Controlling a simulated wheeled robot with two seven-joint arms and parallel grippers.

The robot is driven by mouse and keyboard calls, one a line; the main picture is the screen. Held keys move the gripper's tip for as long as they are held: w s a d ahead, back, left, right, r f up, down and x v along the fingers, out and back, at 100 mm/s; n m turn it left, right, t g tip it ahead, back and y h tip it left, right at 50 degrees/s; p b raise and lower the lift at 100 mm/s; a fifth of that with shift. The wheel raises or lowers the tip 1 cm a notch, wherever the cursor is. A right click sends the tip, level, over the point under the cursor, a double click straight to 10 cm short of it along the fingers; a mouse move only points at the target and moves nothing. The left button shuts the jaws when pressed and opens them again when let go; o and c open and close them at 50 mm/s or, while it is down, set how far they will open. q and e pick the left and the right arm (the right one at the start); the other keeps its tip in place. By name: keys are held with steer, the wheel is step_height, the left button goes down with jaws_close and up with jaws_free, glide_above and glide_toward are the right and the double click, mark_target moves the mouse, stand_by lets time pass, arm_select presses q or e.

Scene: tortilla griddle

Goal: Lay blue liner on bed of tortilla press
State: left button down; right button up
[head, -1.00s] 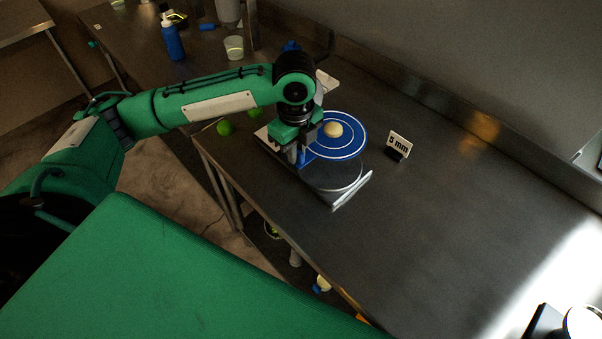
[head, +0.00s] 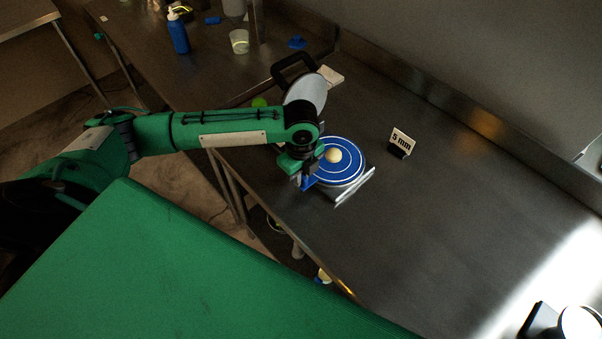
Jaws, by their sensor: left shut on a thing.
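The blue liner (head: 350,171) is a round disc with white rings. A pale dough ball (head: 333,155) sits on it near the middle. My left gripper (head: 308,180) is shut on the liner's left edge. The liner covers most of the round bed of the tortilla press (head: 352,192); I cannot tell whether it touches the bed. The press's round grey lid (head: 306,92) stands open behind my arm, with a dark handle at its top. My right gripper is out of view.
A "5 mm" sign (head: 401,142) stands right of the press. The table's right side is mostly clear.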

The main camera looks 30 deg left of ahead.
arm_select(q)
steer(key=shift+f, duration=0.1)
steer(key=c, duration=1.4)
jaws_free()
steer(key=shift+c, duration=0.2)
step_height(320, 180, up, 12)
steer(key=b, duration=0.2)
steer(key=shift+d, duration=0.1)
